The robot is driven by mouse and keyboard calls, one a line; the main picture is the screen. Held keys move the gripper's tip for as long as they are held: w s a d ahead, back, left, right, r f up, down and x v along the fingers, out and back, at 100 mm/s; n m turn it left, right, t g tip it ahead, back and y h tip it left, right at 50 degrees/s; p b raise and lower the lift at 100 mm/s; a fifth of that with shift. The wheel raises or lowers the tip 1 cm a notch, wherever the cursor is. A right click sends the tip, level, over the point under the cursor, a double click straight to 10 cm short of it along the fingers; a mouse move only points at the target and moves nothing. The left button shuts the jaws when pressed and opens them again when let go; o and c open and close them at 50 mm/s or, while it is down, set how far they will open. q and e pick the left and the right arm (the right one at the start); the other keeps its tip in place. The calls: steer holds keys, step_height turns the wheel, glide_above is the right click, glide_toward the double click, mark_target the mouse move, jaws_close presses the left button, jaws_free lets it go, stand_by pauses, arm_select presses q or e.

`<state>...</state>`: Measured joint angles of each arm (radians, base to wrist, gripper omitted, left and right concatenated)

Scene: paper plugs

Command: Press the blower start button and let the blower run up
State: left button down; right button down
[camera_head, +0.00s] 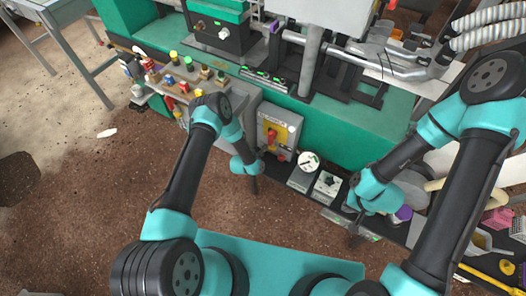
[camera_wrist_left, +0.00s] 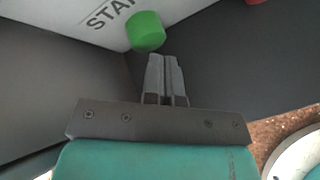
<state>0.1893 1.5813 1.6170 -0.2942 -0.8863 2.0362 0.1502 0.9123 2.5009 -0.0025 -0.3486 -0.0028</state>
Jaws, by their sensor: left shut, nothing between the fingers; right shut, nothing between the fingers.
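The green start button (camera_wrist_left: 146,31) shows in the left wrist view on a light panel (camera_wrist_left: 100,28) with dark lettering, partly cut off, that begins "STA". I cannot pick the button out in the head view, where my left arm covers part of the machine front. My left gripper (camera_wrist_left: 165,62) is shut and empty, its tips just below and right of the button; I cannot tell whether they touch it. In the head view the left gripper (camera_head: 254,187) points down by the grey switch box. My right gripper (camera_head: 356,238) is shut and empty near the shelf's front edge.
A red rotary switch on a yellow plate (camera_head: 271,137) and a red button (camera_head: 281,158) sit right of the left gripper. A round gauge (camera_head: 309,161) stands further right. Coloured knobs line the console (camera_head: 178,77) at left. Brown floor lies in front.

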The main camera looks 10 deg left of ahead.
arm_select(q)
steer(key=shift+w+r, duration=0.25)
steer(key=shift+w, duration=0.45)
stand_by(0.8)
steer(key=shift+s, duration=0.15)
steer(key=shift+s+a, duration=0.15)
steer(key=shift+s, duration=0.45)
steer(key=shift+s+a+f, duration=0.15)
steer(key=shift+s, duration=0.05)
steer(key=shift+s+a, duration=0.4)
steer(key=shift+s, duration=0.4)
steer(key=shift+s+a, duration=0.2)
steer(key=shift+s, duration=0.65)
steer(key=shift+s+a, duration=0.15)
steer(key=shift+s, duration=0.65)
